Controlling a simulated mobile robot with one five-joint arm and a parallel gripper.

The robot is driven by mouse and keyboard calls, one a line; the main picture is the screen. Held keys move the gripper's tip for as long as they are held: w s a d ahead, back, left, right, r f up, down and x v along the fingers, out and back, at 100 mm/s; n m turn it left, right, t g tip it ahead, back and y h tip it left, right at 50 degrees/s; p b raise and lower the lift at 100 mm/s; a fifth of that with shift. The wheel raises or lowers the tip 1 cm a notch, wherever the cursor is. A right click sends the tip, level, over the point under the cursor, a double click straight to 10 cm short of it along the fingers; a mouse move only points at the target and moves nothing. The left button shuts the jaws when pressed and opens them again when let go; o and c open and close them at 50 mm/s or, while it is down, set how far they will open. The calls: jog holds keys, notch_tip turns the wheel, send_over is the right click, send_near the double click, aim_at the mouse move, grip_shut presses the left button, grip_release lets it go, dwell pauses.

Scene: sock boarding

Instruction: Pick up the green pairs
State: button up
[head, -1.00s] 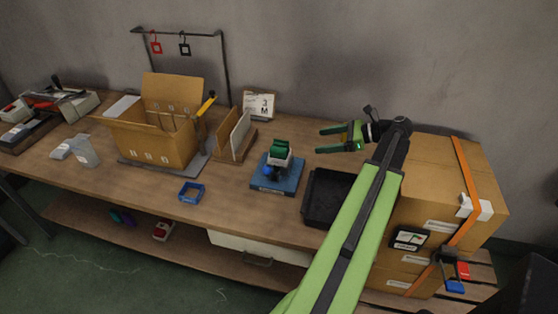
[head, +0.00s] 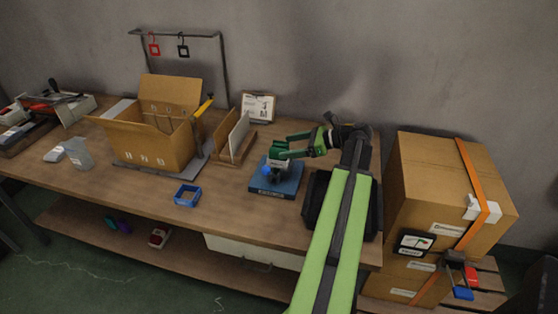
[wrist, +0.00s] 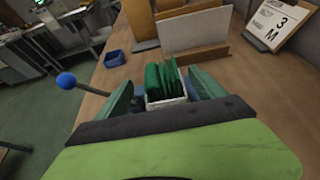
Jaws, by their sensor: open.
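The green pairs (wrist: 163,78) stand upright side by side in a small white holder (wrist: 165,102) in the wrist view. In the head view the holder sits on a blue stand (head: 276,183) on the bench, and the green pairs are mostly hidden behind my gripper. My gripper (head: 283,147) is open, with one green finger on each side of the pairs. It also shows in the wrist view (wrist: 163,88), with the pairs between its fingers. I cannot tell whether the fingers touch them.
A black tray (head: 312,200) lies right of the stand, partly under my arm. A wooden rack (head: 232,140), an open carton (head: 150,150) and a small blue bin (head: 187,195) are to the left. A lever with a blue ball (wrist: 66,81) sticks out beside the holder. Strapped boxes (head: 425,185) stand at right.

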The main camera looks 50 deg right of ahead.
aim_at(279, 149)
jog(key=b+x, duration=0.1)
jog(key=x, duration=0.3)
jog(key=shift+w+f, duration=0.25)
jog(key=shift+f, duration=0.05)
grip_shut()
